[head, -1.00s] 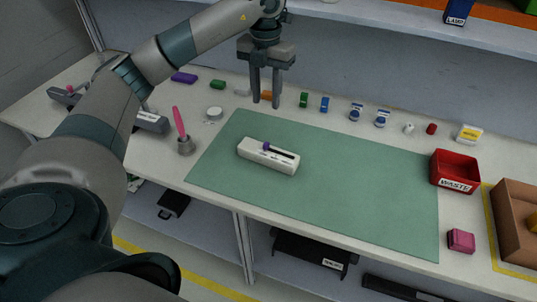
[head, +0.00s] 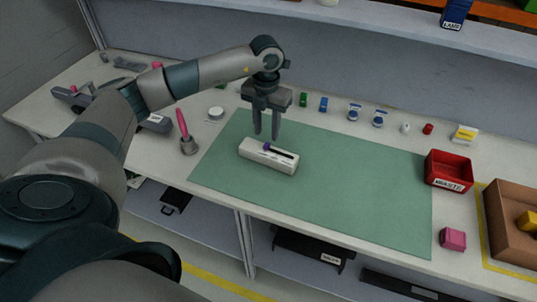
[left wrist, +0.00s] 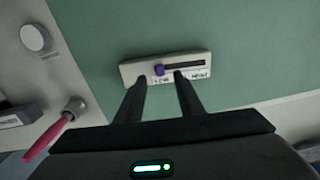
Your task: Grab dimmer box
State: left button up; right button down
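The dimmer box (head: 268,157) is a white oblong box with a dark slot and a purple slider knob on top. It lies on the green mat (head: 335,190), left of the mat's middle. In the left wrist view the dimmer box (left wrist: 190,66) shows just beyond my fingertips, its slider knob near the left end of the slot. My left gripper (head: 266,136) points down above the box, close to its far side, with its two fingers apart and nothing between them. It also shows in the left wrist view (left wrist: 160,78). My right gripper is not in view.
A pink-handled brush in a small cup (head: 188,145) and a round white knob (head: 215,113) stand left of the mat. Several small parts line the back. A red waste bin (head: 448,170), a pink block (head: 453,239) and a brown box (head: 507,212) are at the right. The mat's right part is clear.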

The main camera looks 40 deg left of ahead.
aim_at(267, 143)
pick_arm(q)
jog(key=shift+f+p, duration=0.65)
jog(key=shift+p, duration=0.05)
jog(key=f, duration=0.1)
jog(key=f+p, duration=0.1)
jog(key=f, duration=0.1)
jog(key=shift+w+p, duration=0.2)
jog(key=shift+p, duration=0.1)
jog(key=shift+f, duration=0.45)
grip_shut()
